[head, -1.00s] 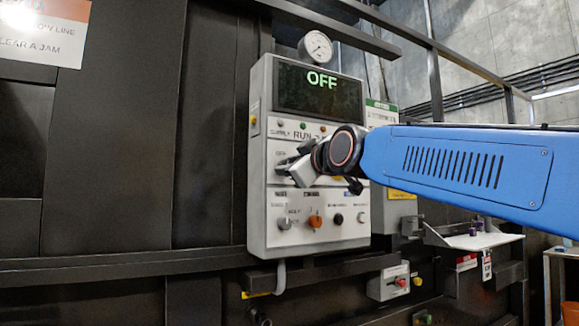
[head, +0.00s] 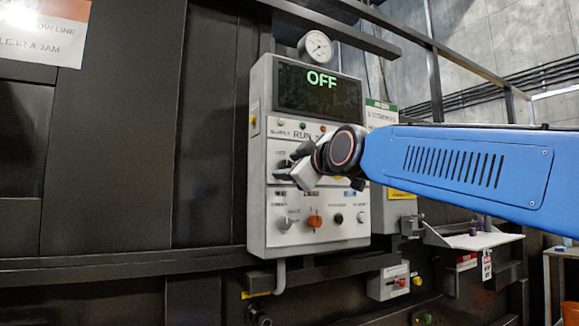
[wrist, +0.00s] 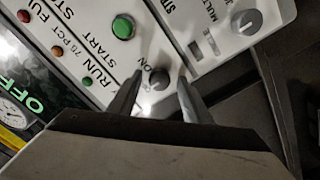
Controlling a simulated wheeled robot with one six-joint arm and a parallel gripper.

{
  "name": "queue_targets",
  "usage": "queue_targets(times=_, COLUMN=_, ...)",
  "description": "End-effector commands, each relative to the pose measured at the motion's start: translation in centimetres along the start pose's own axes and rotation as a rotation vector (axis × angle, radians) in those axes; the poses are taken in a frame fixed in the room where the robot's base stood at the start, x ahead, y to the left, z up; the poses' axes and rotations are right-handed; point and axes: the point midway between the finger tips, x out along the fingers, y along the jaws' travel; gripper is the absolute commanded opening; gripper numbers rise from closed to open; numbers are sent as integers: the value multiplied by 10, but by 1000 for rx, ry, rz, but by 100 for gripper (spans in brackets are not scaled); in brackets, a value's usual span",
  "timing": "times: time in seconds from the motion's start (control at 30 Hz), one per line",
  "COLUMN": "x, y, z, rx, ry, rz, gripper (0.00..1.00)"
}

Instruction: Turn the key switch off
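The control panel (head: 258,190) is a light grey upright box on a dark wall, and its screen (head: 320,90) reads OFF. A small dark round switch (wrist: 158,78) with ON printed beside it shows in the wrist view; I take it for the key switch. My gripper (wrist: 160,88) is open, with its two fingers on either side of this switch. I cannot tell whether either finger touches it. In the head view my gripper (head: 287,168) is at the panel's middle left and hides the switch.
A green button (wrist: 123,27) and a grey selector knob (wrist: 246,21) are near the fingers. An orange knob (head: 314,222) and a black knob (head: 339,218) sit lower on the panel. A gauge (head: 315,47) stands on top. A white shelf (head: 475,240) juts out at right.

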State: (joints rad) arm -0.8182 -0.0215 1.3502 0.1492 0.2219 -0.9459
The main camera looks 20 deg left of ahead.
Motion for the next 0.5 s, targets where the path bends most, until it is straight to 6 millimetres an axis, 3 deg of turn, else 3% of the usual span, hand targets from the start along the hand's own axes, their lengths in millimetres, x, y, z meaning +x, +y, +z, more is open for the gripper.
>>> queue_targets(times=0.27, x=-3, y=1, z=0, rx=0, ry=1, rz=1, gripper=45)
queue_targets(times=0.5, x=-30, y=1, z=-1, rx=0, ry=1, rz=2, gripper=45)
